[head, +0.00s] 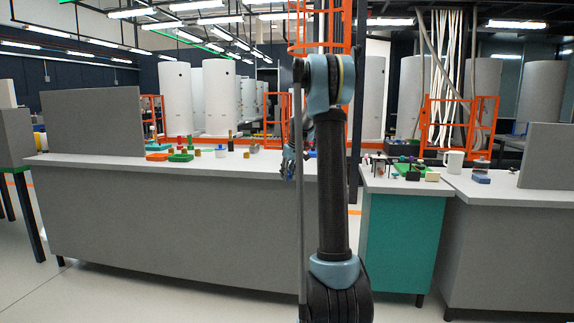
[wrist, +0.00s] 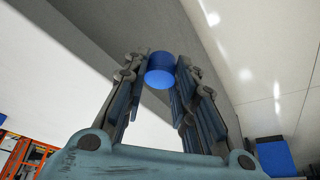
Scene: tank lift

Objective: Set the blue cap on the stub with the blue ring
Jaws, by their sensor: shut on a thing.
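The blue cap (wrist: 160,72) is a short blue cylinder between the fingertips of my gripper (wrist: 160,78) in the wrist view. The fingers are shut on its sides. In the head view my gripper (head: 288,163) hangs by the front edge of the long grey counter (head: 180,210), partly hidden by my own arm. I cannot make out the cap there. Several small brownish stubs (head: 197,153) stand on the counter to the left of my gripper. They are too small to tell which has a blue ring.
A green tray (head: 181,157), a white cup (head: 221,152) and a dark bottle-like thing (head: 230,142) stand on the counter. A grey panel (head: 88,122) rises at its left. A teal cabinet (head: 402,238) bearing small items and a white mug (head: 453,161) are to the right.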

